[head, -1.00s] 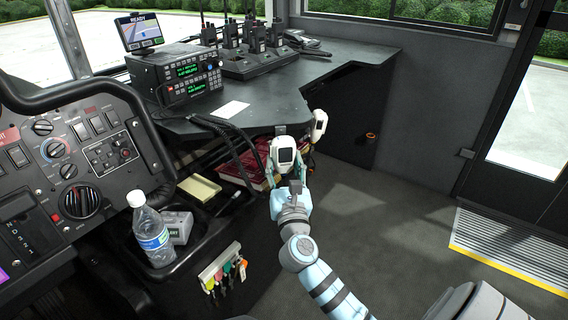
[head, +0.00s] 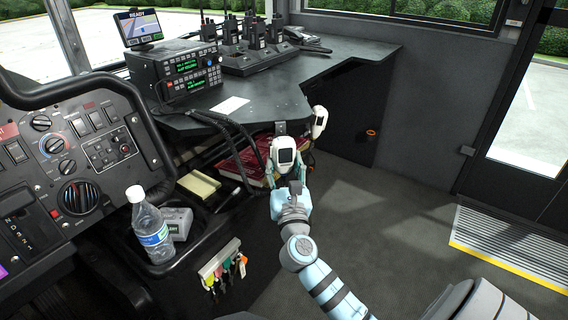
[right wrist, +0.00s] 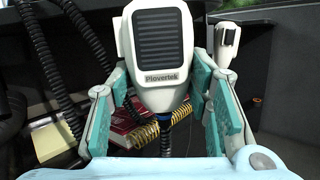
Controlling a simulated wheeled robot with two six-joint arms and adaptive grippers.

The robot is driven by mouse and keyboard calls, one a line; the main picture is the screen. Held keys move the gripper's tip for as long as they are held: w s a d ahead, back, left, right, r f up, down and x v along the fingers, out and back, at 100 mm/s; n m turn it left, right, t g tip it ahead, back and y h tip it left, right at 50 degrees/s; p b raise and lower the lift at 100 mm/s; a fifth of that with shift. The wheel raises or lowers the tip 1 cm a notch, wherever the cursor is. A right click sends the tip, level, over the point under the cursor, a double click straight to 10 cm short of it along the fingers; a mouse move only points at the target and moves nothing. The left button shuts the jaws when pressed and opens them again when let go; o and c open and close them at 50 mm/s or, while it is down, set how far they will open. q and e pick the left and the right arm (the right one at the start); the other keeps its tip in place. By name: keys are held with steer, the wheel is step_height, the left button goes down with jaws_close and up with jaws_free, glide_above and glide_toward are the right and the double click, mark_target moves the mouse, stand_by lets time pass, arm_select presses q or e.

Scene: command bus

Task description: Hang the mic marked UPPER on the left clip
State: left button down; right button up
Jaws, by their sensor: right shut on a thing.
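My right gripper (head: 288,178) is shut on a white mic (head: 285,153) with a black grille, held upright just below the desk's front edge. In the right wrist view the mic (right wrist: 160,55) reads "Plovertek" and sits between the teal fingers (right wrist: 160,90), its black cord hanging below. A small dark clip (head: 281,128) shows on the desk edge just above the mic. I cannot tell whether they touch. A second white mic (head: 319,122) hangs at the edge to the right, also in the right wrist view (right wrist: 226,42). No UPPER marking is readable. My left gripper is out of view.
Coiled black cords (right wrist: 60,70) hang left of the held mic. Red books (head: 240,170) lie under the desk (head: 270,100). Stacked radios (head: 185,75) and several handhelds stand on it. A bottle (head: 150,228) and hanging keys (head: 225,270) are left. Floor (head: 390,220) to the right is clear.

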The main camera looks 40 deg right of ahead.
steer(key=shift+f, duration=0.1)
stand_by(0.3)
steer(key=o, duration=1.1)
